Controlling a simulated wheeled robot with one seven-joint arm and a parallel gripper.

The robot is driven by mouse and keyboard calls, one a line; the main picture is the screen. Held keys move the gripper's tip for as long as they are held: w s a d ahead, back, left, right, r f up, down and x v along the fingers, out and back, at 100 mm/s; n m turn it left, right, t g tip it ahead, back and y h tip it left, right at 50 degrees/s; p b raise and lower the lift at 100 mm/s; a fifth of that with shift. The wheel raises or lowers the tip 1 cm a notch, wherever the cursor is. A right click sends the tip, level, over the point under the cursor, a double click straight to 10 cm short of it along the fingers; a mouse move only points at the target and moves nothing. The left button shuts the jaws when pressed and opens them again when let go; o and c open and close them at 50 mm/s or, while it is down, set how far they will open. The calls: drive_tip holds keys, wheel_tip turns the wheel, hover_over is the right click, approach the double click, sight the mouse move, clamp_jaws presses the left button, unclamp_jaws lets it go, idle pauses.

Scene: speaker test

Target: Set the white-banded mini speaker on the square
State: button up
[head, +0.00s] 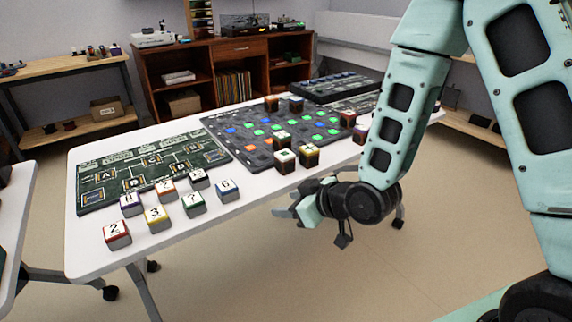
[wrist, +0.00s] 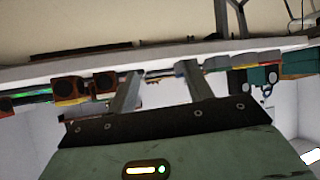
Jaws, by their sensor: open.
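Several dark cube-shaped mini speakers stand on and beside the dark grid board (head: 262,155) on the white table; the nearest are one with a pale top (head: 285,161) and one with a tan top (head: 309,156). I cannot tell which speaker carries the white band. Small coloured squares dot the grid board, and framed lettered squares lie on the green board (head: 98,192); I cannot tell which is meant. My gripper (head: 290,208) is off the table's front edge, low and apart from the speakers. In the wrist view my gripper (wrist: 160,70) has its fingers apart with nothing between them.
Several number and symbol cubes, including a red-banded one (head: 117,235), stand along the front left of the white table (head: 250,190). A dark panel (head: 336,86) lies at the back right. A wooden cabinet (head: 228,50) stands behind. The floor in front is clear.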

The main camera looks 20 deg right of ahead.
drive_tip(key=w+d+m+t, duration=0.1)
drive_tip(key=w+d+t, duration=0.1)
drive_tip(key=d+t, duration=0.15)
drive_tip(key=m+t+b, duration=0.3)
drive_tip(key=t+b, duration=0.1)
drive_tip(key=b, duration=0.5)
approach(290, 159)
drive_tip(key=shift+s+f+h, duration=0.3)
drive_tip(key=shift+f+h, duration=0.05)
drive_tip(key=shift+h, duration=0.05)
drive_tip(key=b, duration=0.3)
drive_tip(key=shift+w+a, duration=0.1)
drive_tip(key=shift+a, duration=0.05)
drive_tip(key=x, duration=0.6)
drive_tip(key=shift+w+r+p, duration=0.15)
drive_tip(key=shift+r+p, duration=0.15)
drive_tip(key=shift+r, duration=0.05)
drive_tip(key=shift+b+x, duration=0.4)
drive_tip(key=shift+x, duration=2.65)
drive_tip(key=shift+a+r, duration=0.1)
drive_tip(key=shift+r, duration=0.05)
